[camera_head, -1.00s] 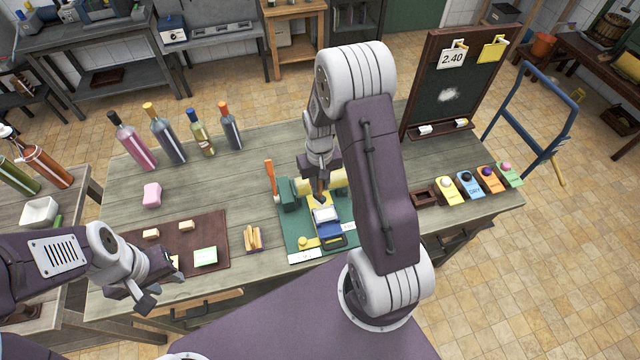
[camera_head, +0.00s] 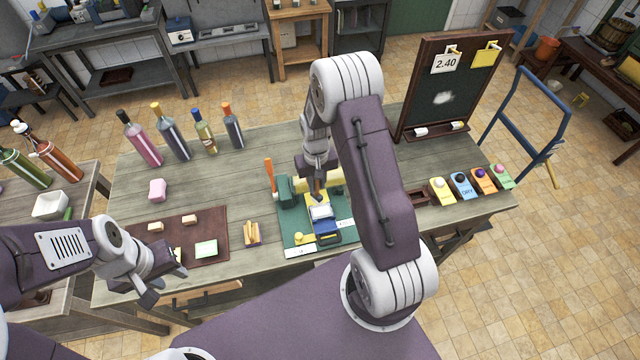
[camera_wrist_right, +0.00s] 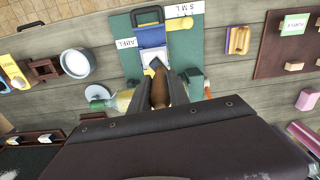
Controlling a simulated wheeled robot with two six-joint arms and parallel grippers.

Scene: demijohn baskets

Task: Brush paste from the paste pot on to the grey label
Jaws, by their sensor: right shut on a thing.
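My right gripper (camera_wrist_right: 160,88) is shut on a brush with a brown wooden handle (camera_wrist_right: 160,94). The brush's dark tip is at a pale grey-white patch (camera_wrist_right: 155,56) on the blue holder (camera_wrist_right: 151,36); I cannot tell whether they touch. This patch, possibly the grey label, also shows in the head view (camera_head: 321,212). A round white pot (camera_wrist_right: 77,62), seemingly the paste pot, stands left of the green mat in the right wrist view; my right arm hides it in the head view. My left gripper (camera_head: 163,283) is open and empty near the table's front left edge.
The green mat (camera_head: 290,238) also carries a yellow roller and an orange stick. Several bottles (camera_head: 170,135) stand at the back left. A brown mat (camera_head: 215,226) with small blocks lies left. Coloured boxes (camera_head: 465,186) and a chalkboard (camera_head: 445,85) stand right.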

